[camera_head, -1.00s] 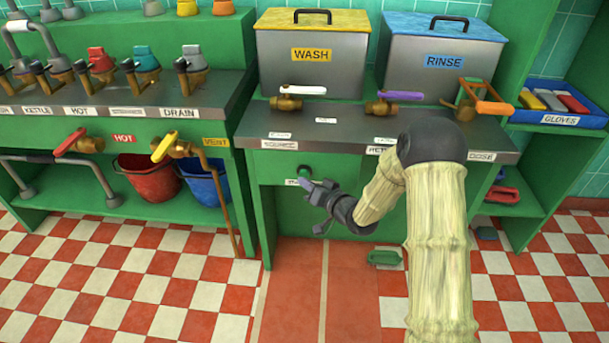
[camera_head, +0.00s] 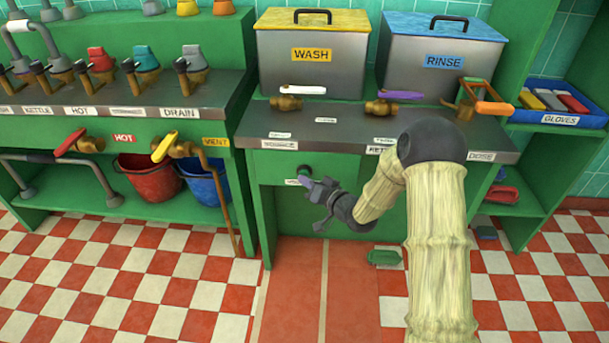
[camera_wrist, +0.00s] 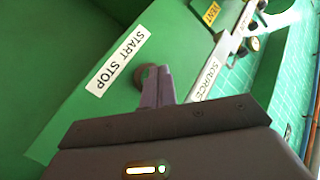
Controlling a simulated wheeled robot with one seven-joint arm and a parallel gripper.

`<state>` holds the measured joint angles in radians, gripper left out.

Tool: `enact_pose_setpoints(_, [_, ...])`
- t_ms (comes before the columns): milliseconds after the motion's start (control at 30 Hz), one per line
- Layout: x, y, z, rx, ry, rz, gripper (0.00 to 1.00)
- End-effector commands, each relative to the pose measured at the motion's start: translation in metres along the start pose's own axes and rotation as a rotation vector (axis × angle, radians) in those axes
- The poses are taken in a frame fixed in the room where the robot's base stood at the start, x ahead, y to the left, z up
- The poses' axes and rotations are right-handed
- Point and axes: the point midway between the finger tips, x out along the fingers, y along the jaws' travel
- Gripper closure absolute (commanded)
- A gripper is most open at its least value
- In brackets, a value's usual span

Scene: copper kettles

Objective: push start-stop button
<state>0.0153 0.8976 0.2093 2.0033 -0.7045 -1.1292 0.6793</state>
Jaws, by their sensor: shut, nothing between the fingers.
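The start-stop button (camera_head: 304,171) sits on the green front panel under the wash counter, and looks dark and round. In the wrist view, part of the button (camera_wrist: 141,76) shows beside my fingertips, which hide the rest. The white START STOP label (camera_wrist: 118,62) is to its left there. My gripper (camera_head: 306,182) is shut and empty, with its tips at the button. In the wrist view, the fingers of my gripper (camera_wrist: 155,74) lie together and overlap the button's face. I cannot tell for sure whether they touch it or how far it is pressed.
Above are the counter with a white-handled tap (camera_head: 302,88), a purple-handled tap (camera_head: 395,98), the WASH tank (camera_head: 312,65) and the RINSE tank (camera_head: 440,70). A SOURCE label (camera_wrist: 207,78) is near my fingers. A red bucket (camera_head: 150,180) stands left.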

Motion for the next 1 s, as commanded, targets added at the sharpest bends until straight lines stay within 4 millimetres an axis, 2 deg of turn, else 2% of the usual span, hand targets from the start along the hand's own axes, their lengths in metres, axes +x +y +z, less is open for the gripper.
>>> enact_pose_setpoints(333, [0.001,0.001,-0.001,0.000,0.000,0.000,1.00])
enact_pose_setpoints(733, [-0.011,-0.007,0.007,0.000,0.000,0.000,1.00])
enact_pose_setpoints(1000, [-0.012,-0.008,0.008,0.000,0.000,0.000,1.00])
